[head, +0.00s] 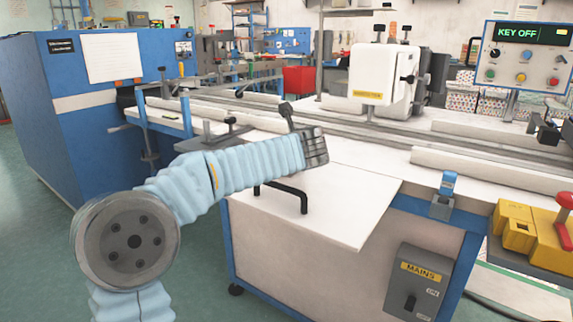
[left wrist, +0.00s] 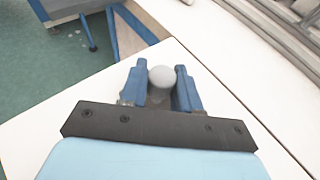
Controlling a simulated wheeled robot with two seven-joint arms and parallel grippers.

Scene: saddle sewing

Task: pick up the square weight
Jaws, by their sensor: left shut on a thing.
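My left gripper (left wrist: 161,74) has its two blue fingers closed on a grey round knob (left wrist: 162,78) in the left wrist view. The knob's rounded top shows between the fingertips; what lies under it is hidden by the fingers and the wrist plate. I cannot make out a square weight body. In the head view my left arm reaches in from the left over the white tabletop (head: 335,205), and its fingers are hidden behind the wrist. My right gripper is in neither view.
The white sewing head (head: 384,73) stands behind on long rails. A blue cabinet (head: 85,110) is at the left. A small blue clamp (head: 446,187) and a yellow box (head: 515,228) with a red handle are at the right. The front tabletop is mostly clear.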

